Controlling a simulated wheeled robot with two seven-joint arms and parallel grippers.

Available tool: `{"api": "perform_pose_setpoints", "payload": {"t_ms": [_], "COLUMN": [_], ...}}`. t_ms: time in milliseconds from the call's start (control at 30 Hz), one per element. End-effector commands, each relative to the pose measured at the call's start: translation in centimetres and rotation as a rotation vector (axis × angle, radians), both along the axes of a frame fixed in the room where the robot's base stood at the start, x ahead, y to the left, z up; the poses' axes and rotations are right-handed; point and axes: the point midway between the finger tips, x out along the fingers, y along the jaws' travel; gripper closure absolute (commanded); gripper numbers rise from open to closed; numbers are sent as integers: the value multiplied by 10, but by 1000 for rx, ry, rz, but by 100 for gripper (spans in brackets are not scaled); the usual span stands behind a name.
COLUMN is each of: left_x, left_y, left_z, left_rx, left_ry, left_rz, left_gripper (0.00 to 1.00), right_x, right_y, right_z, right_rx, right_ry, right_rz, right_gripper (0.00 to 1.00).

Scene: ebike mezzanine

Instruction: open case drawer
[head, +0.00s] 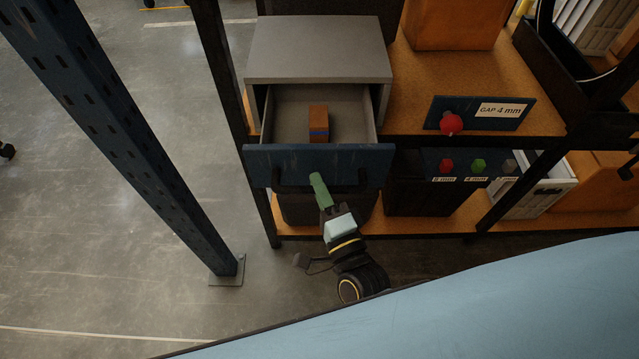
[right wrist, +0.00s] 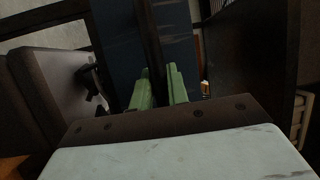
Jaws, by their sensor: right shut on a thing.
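The grey case (head: 318,50) stands on the wooden shelf, and its drawer with the blue front (head: 230,160) is pulled out. A small orange-brown block with a blue band (head: 318,122) lies inside the drawer. My right gripper (head: 318,182) has green fingers and is shut on the dark drawer handle at the middle of the blue front. In the right wrist view the green fingers (right wrist: 158,88) are against the dark handle in front of the blue drawer front (right wrist: 118,62); part of the grip is hidden. My left gripper is not in view.
A blue slotted post (head: 130,130) stands on the left. Right of the drawer are a "GAP 4 mm" panel with a red knob (head: 451,123) and, below, a panel with red and green knobs (head: 478,165). A light blue surface (head: 450,310) fills the lower right. Floor shows left.

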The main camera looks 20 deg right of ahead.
Motion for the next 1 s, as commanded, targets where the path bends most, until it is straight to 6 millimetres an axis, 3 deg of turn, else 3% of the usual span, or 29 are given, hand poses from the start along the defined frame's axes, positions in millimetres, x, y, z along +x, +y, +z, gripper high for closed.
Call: {"api": "perform_pose_setpoints", "payload": {"t_ms": [67,100,267,667,1000], "left_x": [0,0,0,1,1], "left_y": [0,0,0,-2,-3], "left_z": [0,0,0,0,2], "left_rx": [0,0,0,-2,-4], "left_ry": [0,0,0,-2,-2], "left_rz": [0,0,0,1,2], "left_gripper": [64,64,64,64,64], "right_x": [0,0,0,-8,-78], "right_y": [0,0,0,-1,-9], "right_z": [-1,-1,-1,-2,-15], "right_rx": [-1,-1,0,-1,-2], "right_ry": [4,4,3,2,6], "right_rz": [1,1,0,0,2], "right_gripper": [100,82,62,62,62]}}
